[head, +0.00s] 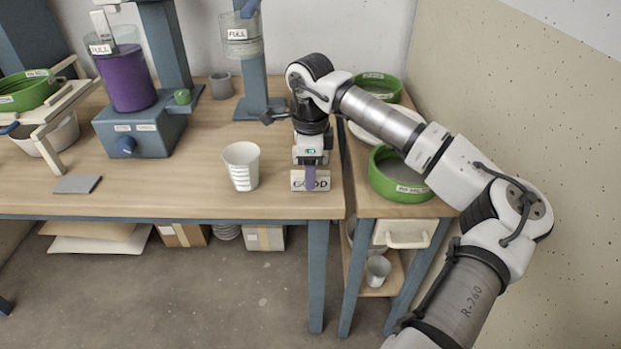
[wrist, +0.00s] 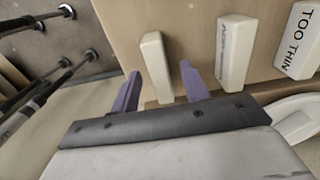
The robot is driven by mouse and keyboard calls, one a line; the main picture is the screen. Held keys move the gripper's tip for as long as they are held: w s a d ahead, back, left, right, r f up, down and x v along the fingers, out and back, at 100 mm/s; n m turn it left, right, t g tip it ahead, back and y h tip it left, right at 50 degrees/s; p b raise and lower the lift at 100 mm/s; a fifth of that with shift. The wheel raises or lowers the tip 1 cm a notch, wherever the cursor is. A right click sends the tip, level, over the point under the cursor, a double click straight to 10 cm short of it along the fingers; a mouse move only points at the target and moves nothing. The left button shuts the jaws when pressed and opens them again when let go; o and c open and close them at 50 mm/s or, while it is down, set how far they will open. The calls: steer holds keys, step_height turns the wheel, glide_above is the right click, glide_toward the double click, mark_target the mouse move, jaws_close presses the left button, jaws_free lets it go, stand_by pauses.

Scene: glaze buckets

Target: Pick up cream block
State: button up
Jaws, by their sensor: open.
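A cream block (wrist: 155,66) with a plain face shows in the wrist view, between the two purple fingers of my gripper (wrist: 160,72). The fingers are apart, with a gap on each side of the block, so it is not held. In the head view my gripper (head: 310,177) points down at the right front corner of the wooden table. A cream block labelled GOOD (head: 298,185) shows right at the finger there, partly covered by it. I cannot tell for sure that it is the same block.
In the wrist view, a block with small lettering (wrist: 235,48) and a TOO THIN block (wrist: 299,38) lie to the right. In the head view, a white cup (head: 241,166) stands left of my gripper. A green sieve (head: 395,177) sits on the side shelf at right.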

steer(key=shift+f, duration=0.85)
steer(key=shift+c, duration=0.3)
jaws_close()
step_height(320, 180, up, 20)
